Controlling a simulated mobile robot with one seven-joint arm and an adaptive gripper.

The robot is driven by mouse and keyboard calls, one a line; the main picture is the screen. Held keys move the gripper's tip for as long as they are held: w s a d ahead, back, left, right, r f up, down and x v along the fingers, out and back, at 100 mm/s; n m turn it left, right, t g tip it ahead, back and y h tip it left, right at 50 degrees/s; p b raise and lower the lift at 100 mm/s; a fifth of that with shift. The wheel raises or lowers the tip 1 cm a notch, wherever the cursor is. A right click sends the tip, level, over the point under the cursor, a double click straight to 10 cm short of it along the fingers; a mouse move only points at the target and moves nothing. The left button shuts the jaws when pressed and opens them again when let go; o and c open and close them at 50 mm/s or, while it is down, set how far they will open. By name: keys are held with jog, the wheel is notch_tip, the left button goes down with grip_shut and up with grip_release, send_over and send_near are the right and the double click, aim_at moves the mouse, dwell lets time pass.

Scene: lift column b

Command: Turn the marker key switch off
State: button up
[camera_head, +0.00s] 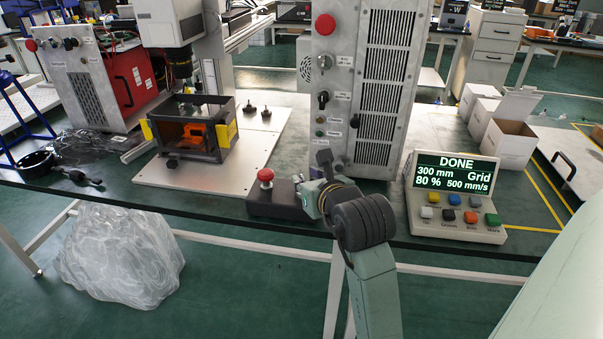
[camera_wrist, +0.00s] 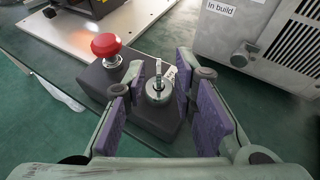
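The key switch (camera_wrist: 157,90) is a round metal lock with a small upright key in it, on top of a dark box (camera_wrist: 152,124). A pale tag shows beside the key. A red mushroom button (camera_wrist: 106,45) stands on the same box, left of the switch. My gripper (camera_wrist: 160,84) is open, its purple-padded fingers on either side of the switch with gaps to it. In the head view my gripper (camera_head: 318,186) is at the right end of the dark box (camera_head: 270,202) and hides the switch. The red button also shows there (camera_head: 265,175).
A tall metal cabinet (camera_head: 342,100) with knobs and a red button stands just behind. A control panel (camera_head: 455,196) reading "DONE" is to the right. A marking machine on a pale base plate (camera_head: 181,193) is to the left. White boxes (camera_head: 510,143) stand at the right.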

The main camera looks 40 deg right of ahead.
aim_at(303, 178)
jog(key=shift+x, duration=1.65)
grip_shut()
